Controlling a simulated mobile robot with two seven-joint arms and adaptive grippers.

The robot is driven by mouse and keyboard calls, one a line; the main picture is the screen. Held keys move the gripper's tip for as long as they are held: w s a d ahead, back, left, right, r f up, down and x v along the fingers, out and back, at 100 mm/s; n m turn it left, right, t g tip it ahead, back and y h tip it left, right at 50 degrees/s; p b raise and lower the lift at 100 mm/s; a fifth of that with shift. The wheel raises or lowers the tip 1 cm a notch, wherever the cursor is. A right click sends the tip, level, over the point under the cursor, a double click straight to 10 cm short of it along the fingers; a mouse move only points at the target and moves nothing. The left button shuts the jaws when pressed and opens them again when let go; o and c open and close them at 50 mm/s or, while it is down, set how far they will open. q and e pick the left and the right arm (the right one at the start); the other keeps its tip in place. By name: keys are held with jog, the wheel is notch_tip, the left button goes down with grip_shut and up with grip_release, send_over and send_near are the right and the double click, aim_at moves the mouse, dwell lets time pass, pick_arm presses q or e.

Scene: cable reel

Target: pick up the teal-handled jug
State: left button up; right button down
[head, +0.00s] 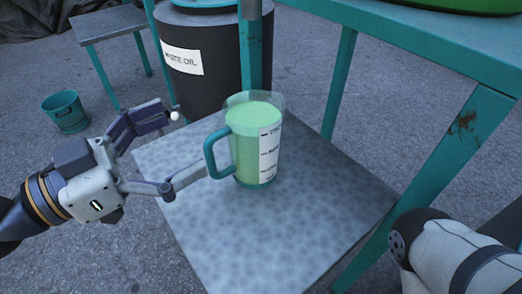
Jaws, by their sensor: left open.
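The jug (246,153) is clear with a teal handle (212,155) on its left side and a white scale strip on its right. It holds pale green liquid nearly to the top. It stands upright on a grey speckled plate (235,255). My left gripper (190,145) is open, left of the jug. Its upper finger is apart from the jug, and its lower finger reaches to the handle's lower part. I cannot tell whether that finger touches it. My right arm shows at the lower right, but its gripper is out of view.
A dark drum (205,85) labelled waste oil stands behind the jug. A teal-framed table (420,40) rises at the right, with legs near the plate. A small stool (108,22) and a teal bucket (66,112) stand at the left. The plate's front is clear.

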pick_arm(q)
send_near(275, 100)
jog(key=x, duration=0.4)
jog(key=shift+w+d+f, duration=0.1)
jog(key=shift+d, duration=0.1)
jog(key=c, duration=2)
